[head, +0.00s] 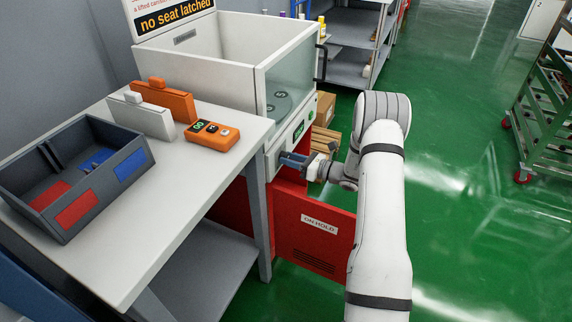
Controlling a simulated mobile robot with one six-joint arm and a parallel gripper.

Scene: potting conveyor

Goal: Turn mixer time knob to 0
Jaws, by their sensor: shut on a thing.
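The mixer (255,85) is a white cabinet with a clear front window, standing at the right end of the table. Its narrow control panel (311,112) runs below the window and carries a green display (298,131). My gripper (284,160) reaches in from the right at the lower left part of this panel. Its jaws are shut on a knob there, taken to be the mixer time knob. The jaws hide the knob, so its pointer and setting cannot be read.
A red door (313,235) marked "ON HOLD" stands below my gripper. The table (190,205) holds a dark divided bin (75,170), white and orange blocks and an orange handheld device (212,135). Boxes and shelves stand behind my arm.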

